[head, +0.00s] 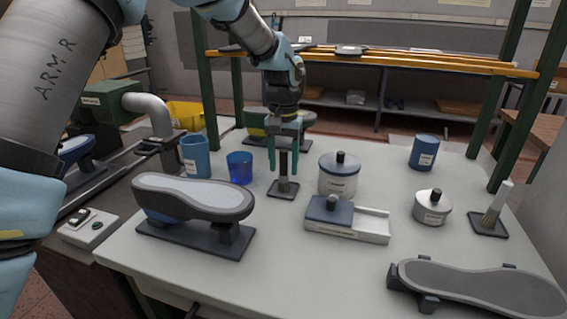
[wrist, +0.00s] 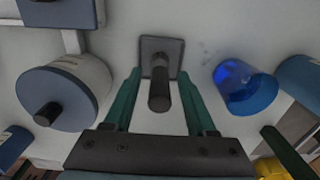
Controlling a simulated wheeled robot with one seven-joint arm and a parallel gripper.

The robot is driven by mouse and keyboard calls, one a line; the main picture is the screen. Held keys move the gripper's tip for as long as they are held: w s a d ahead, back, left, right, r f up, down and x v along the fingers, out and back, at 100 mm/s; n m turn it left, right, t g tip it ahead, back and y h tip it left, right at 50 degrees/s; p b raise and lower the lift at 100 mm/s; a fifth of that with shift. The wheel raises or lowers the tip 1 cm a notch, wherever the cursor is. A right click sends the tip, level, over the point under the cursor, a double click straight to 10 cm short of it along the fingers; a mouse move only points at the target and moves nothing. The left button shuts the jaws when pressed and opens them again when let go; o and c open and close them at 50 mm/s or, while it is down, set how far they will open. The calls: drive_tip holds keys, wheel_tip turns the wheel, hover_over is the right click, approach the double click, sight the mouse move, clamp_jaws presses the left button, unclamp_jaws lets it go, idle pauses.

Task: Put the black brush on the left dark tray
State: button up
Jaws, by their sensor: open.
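The black brush (head: 283,166) stands upright on the left dark tray (head: 292,193), a small square plate near the middle of the table. In the wrist view the brush (wrist: 159,92) points up towards the camera, with its foot over the tray (wrist: 175,47). My gripper (head: 283,160) is open, with its teal fingers down on either side of the brush. In the wrist view the gripper (wrist: 158,100) shows gaps between both fingers and the brush. The brush's lower end is hard to make out.
A blue cup (head: 239,168) stands left of the tray and a lidded pot (head: 338,177) right of it. A box with a blue lid (head: 330,211) and a shoe last on a stand (head: 195,197) are nearer. A pale-handled brush (head: 497,205) stands on another dark tray (head: 488,231) far right.

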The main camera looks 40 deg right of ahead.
wheel_tip(320, 180, up, 12)
drive_tip(key=shift+r+b, duration=0.15)
drive_tip(key=shift+b, duration=0.65)
